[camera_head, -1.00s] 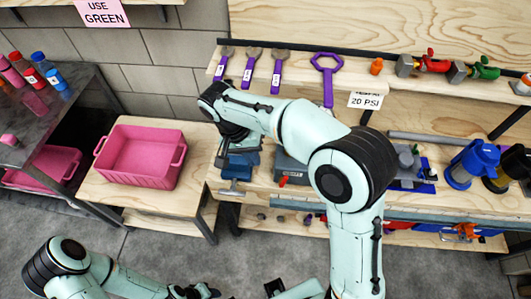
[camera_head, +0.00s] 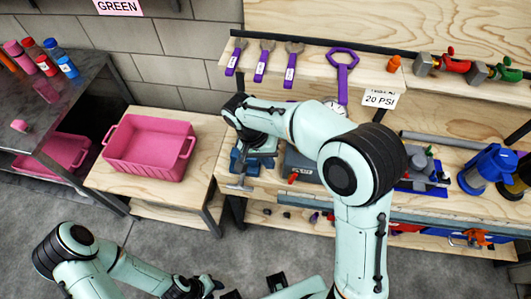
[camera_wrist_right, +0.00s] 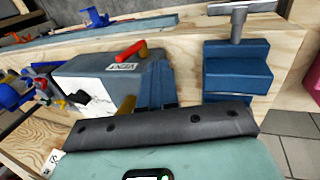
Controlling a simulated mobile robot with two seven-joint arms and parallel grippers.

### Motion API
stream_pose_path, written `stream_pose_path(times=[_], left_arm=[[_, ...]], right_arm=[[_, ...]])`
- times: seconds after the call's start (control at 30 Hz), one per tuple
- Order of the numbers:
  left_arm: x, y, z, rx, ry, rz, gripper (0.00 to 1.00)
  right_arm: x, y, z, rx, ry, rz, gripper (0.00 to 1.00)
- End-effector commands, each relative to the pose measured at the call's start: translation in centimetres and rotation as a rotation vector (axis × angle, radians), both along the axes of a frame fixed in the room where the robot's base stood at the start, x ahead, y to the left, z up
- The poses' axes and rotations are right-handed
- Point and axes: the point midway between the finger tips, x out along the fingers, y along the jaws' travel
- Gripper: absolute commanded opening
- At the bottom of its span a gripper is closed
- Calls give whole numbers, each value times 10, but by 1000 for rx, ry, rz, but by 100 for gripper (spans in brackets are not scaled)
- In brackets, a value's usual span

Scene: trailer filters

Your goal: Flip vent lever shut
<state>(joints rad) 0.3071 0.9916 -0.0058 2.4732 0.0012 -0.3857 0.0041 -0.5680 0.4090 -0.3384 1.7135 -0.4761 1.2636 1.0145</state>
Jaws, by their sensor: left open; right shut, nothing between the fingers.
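The vent lever is a red handle (camera_wrist_right: 131,51) on a grey box (camera_wrist_right: 105,75) with a VENT label. It lies slanted across the box top in the right wrist view. In the head view the red lever (camera_head: 293,177) shows at the box front, right of my right gripper. My right gripper (camera_wrist_right: 157,88) is shut and empty, close beside the box and apart from the red handle in the picture. In the head view my right arm hides much of it. My left gripper (camera_head: 208,285) is open and empty, low at the bottom edge, far from the lever.
A blue vise (camera_wrist_right: 237,72) with a grey T-handle stands close beside the box. A pink bin (camera_head: 150,148) sits on a lower table at left. A blue cup-like part (camera_head: 487,168) stands at the right of the bench.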

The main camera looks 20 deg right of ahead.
Motion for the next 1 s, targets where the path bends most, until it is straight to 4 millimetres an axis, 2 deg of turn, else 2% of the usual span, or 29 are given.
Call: stream_pose_path(times=[0.03, 0.17, 0.3, 0.47, 1.0], left_arm=[[-2, 0, -3, 0, 2, 0, 43], [-4, 0, -6, 0, 4, 0, 43], [-3, 0, -4, 0, 3, 0, 43], [-2, 0, -4, 0, 2, 0, 43], [-2, 0, -4, 0, 2, 0, 43]], right_arm=[[-3, -4, -13, -1, 5, -1, 0], [-7, -10, -38, 0, 5, 0, 0], [-18, -29, -38, 2, -1, -3, 0], [-25, -40, -40, 1, -1, 0, 0], [-24, -43, -41, 8, -5, -1, 0]])
